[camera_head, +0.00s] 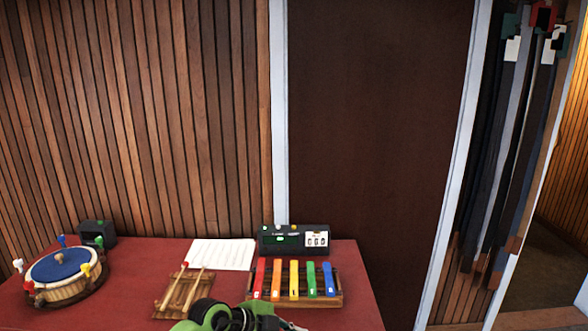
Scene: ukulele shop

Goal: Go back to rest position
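Neither of my grippers can be made out in the head view. A green and black rounded object (222,315) shows at the bottom centre, in front of the wooden rack and the coloured bars. It is cut off by the bottom edge, and I cannot tell whether it is a loose thing or part of my arm. No gripper fingers are clearly visible, and nothing is seen held.
A red table (130,262) bears a drum (62,275), a dark box (97,234), a white sheet (222,254), a wooden rack with sticks (182,292), a black device (294,240) and a coloured-bar xylophone (295,280). Straps (510,150) hang at right.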

